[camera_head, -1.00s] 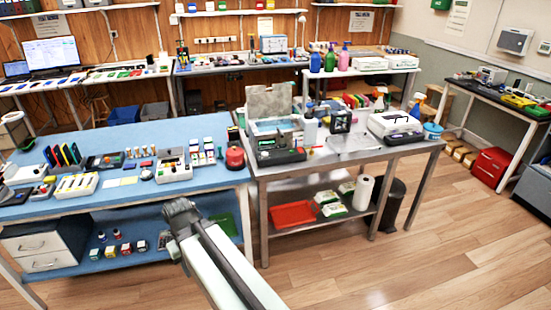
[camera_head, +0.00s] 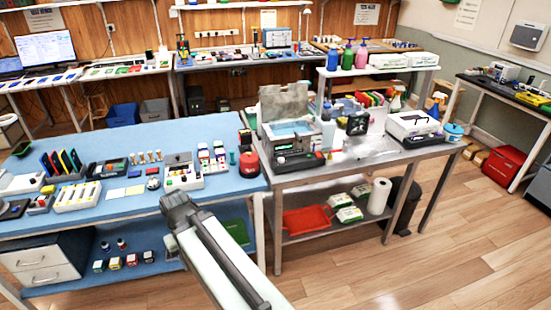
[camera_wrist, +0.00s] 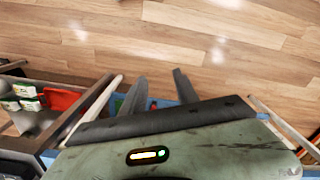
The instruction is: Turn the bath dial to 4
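A bath (camera_head: 288,131) with a raised grey lid and bluish water stands on the steel table in the head view. A dark unit with a small display (camera_head: 293,162) is at its front. The bath's dial and its setting are too small to make out. My gripper (camera_wrist: 159,76) shows in the wrist view with its two dark fingers apart and nothing between them. It points over the wood floor, with the bath out of that view. In the head view my arm stands in front of the tables, apart from the bath; the gripper fingers cannot be made out there.
The steel table (camera_head: 375,158) also holds a white boxy device (camera_head: 412,124) and a black fan-like box (camera_head: 357,123). A blue bench (camera_head: 130,206) crowded with small items adjoins it on the left. A red tray (camera_head: 306,220) sits on the lower shelf. Floor at the front right is clear.

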